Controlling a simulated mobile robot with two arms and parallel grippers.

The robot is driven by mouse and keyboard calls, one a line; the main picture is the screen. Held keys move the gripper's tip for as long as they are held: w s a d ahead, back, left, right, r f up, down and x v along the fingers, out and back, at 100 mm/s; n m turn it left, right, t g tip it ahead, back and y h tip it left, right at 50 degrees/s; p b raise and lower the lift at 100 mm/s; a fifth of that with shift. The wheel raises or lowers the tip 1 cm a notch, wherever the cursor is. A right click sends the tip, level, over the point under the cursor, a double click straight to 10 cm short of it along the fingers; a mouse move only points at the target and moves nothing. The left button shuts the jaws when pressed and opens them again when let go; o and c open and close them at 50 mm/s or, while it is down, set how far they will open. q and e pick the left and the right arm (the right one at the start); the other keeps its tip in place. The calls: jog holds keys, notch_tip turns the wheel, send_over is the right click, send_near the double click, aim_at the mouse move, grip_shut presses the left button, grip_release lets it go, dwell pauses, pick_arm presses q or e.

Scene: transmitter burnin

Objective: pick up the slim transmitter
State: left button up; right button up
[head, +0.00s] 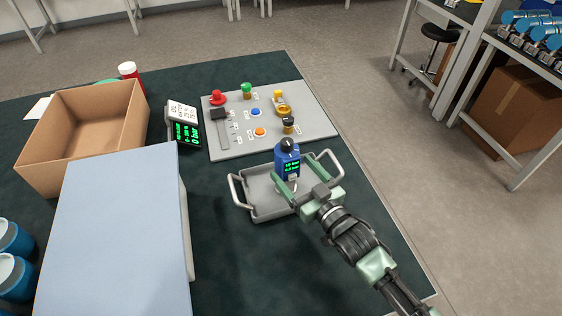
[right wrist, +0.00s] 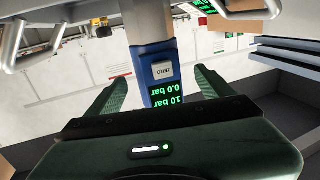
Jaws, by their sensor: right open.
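The slim transmitter (head: 287,161) is blue with a dark round top and a green-lit display. It stands upright in a grey tray (head: 262,204) with a raised handle at each end. In the right wrist view the transmitter (right wrist: 160,72) shows a label and a display reading 0.0 bar and 10 bar. My right gripper (head: 303,181) is open at the transmitter. In the right wrist view its two green fingers (right wrist: 163,86) lie on either side of the blue body, with visible gaps. My left gripper is out of view.
Behind the tray lies a grey panel (head: 310,120) with knobs and buttons. A small green-lit display unit (head: 184,135) stands beside it. An open cardboard box (head: 75,150) and a large pale box (head: 115,235) fill the left. Blue cylindrical devices (head: 12,238) stand at the left edge.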

jog(key=shift+x, duration=0.9)
jog(key=p+x, duration=0.1)
jog(key=x, duration=0.3)
jog(key=shift+w+a+r, duration=0.1)
jog(key=shift+w+r, duration=0.05)
jog(key=shift+w, duration=0.2)
jog(key=shift+w+a, duration=0.15)
jog(key=shift+w, duration=0.05)
jog(key=shift+c, duration=0.3)
jog(key=c, duration=1.1)
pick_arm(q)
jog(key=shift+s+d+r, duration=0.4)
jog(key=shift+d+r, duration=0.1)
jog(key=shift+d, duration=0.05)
pick_arm(e)
jog(key=shift+w, duration=0.1)
jog(key=shift+c, duration=1.3)
jog(key=shift+r, duration=0.1)
